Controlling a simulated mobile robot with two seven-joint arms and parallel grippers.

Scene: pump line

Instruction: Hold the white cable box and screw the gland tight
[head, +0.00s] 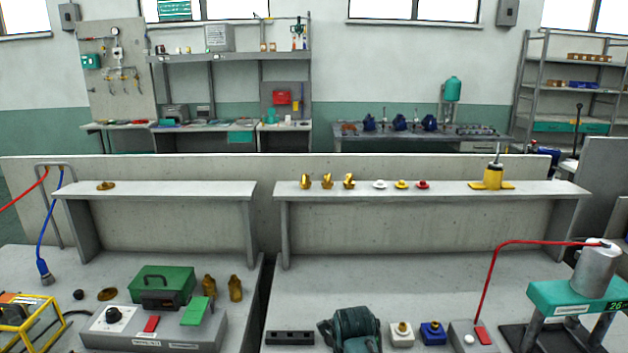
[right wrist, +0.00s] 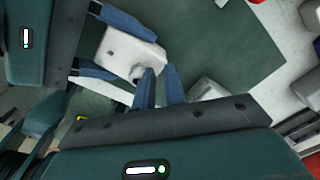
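In the right wrist view my left gripper (right wrist: 112,47) has its blue fingers on two opposite sides of a white cable box (right wrist: 128,48), shut on it. A pale round gland (right wrist: 137,73) sticks out of the box on the side towards my right gripper. My right gripper (right wrist: 160,70) has its two blue fingertips a small gap apart, with nothing seen between them, right beside the gland. In the head view neither gripper shows. There a white box with a brass-coloured fitting (head: 402,336) stands on the bench, with no gripper at it.
A blue box with a similar fitting (head: 434,334) stands beside that white one. A grey box with a red button (head: 474,338) and a teal press (head: 575,297) are at the right. A raised shelf (head: 440,193) carries small parts. The bench's middle (head: 340,285) is clear.

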